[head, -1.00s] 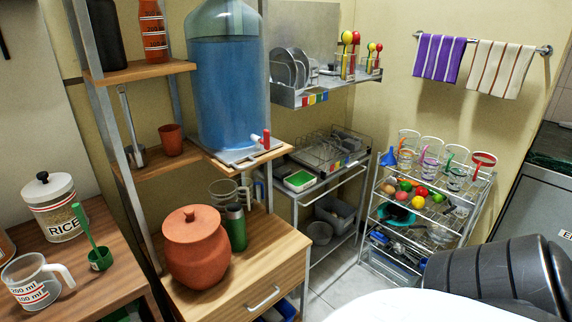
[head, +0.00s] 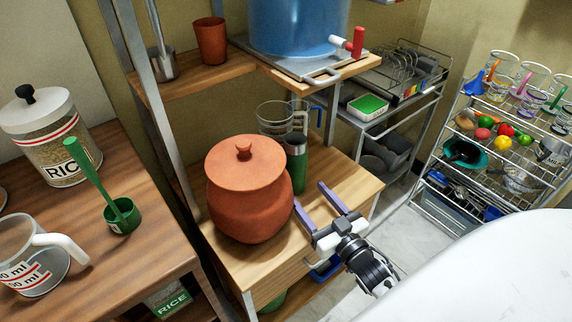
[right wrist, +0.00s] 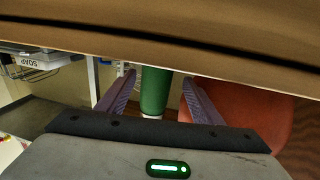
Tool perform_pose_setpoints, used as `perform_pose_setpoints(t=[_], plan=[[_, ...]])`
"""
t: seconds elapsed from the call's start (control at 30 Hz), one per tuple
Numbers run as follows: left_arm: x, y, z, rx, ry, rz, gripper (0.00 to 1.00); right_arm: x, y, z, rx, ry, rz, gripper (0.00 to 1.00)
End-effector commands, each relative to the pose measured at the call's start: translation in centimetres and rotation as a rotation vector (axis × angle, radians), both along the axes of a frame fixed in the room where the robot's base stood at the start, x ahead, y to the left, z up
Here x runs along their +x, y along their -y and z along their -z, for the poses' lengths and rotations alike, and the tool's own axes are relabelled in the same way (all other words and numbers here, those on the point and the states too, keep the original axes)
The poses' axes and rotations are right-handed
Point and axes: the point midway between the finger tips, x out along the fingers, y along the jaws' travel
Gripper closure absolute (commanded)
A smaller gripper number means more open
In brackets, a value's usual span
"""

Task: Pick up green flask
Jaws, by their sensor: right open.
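The green flask (head: 298,165), with a silver-grey top, stands upright on the wooden cabinet top, right of the clay pot (head: 244,192). My right gripper (head: 310,194) is open and empty at the cabinet's front edge, its fingers pointing toward the flask from the near side. In the right wrist view, the green flask (right wrist: 155,90) shows between the two open fingers, and part of the clay pot shows beside them. I cannot tell whether the fingers reach around the flask. My left gripper is not in view.
A clear pitcher (head: 278,118) stands just behind the flask. The shelf (head: 345,70) with the blue water tank (head: 298,25) hangs above and behind. The clay pot sits close on the left. Cabinet top to the flask's right is bare.

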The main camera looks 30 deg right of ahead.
Motion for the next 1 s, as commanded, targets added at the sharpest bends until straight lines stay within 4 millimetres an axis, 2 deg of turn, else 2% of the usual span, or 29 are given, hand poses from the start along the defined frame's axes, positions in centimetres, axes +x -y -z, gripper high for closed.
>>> perform_pose_setpoints(t=[0.1,0.37,0.67,0.8,1.0], plan=[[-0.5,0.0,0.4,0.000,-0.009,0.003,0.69,2.1,0.2,-0.2,-0.002,0.006,-0.001,0.40],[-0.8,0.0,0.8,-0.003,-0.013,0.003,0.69,4.4,0.4,-0.2,-0.002,0.002,-0.001,0.40],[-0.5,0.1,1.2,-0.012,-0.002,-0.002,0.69,8.5,1.0,-0.3,-0.002,0.001,-0.001,0.40],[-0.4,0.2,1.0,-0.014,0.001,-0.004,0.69,9.2,1.0,-0.4,-0.002,0.001,-0.002,0.40],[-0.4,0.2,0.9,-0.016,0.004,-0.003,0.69,9.2,1.0,-0.4,-0.002,0.000,-0.001,0.41]])
